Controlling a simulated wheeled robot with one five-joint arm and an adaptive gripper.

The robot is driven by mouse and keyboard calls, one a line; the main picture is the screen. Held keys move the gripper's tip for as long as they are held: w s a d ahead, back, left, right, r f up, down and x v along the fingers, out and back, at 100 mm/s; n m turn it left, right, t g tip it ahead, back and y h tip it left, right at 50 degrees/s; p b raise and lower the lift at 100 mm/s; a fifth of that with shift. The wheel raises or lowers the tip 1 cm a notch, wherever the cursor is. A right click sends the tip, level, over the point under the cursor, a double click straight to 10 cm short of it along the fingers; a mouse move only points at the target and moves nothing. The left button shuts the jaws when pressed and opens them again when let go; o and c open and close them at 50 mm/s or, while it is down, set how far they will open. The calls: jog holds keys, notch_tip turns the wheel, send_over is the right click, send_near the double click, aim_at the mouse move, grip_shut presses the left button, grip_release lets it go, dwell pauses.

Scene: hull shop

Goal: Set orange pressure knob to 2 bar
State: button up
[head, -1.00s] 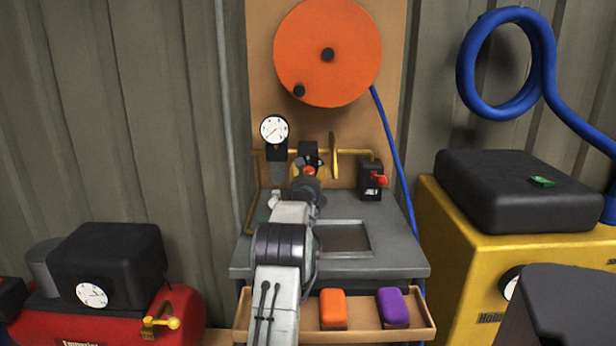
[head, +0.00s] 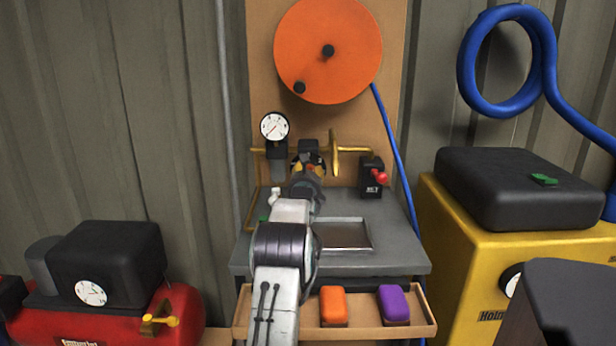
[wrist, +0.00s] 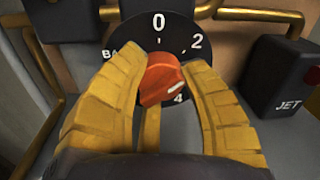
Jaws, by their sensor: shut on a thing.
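The orange knob (wrist: 160,79) sits on a black dial (wrist: 218,42) marked 0, 2 and 4, with "BA" showing at the left. The white line on the knob points right and slightly down, between 2 and 4 and nearer 4. My gripper (wrist: 160,75) is shut on the knob, one yellow finger on each side. In the head view my gripper (head: 308,168) covers most of the dial. The round white gauge (head: 274,127) stands left of it; its reading is too small to tell.
A black JET box (wrist: 285,85) with a red lever (head: 380,178) stands close at the right. Brass pipes run behind the dial. A tray (head: 425,328) with orange and purple blocks is at the bench front.

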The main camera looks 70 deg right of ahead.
jog(key=shift+f+m, duration=0.15)
jog(key=shift+m, duration=0.15)
jog(key=o, duration=1.2)
jog(key=shift+v, duration=5.95)
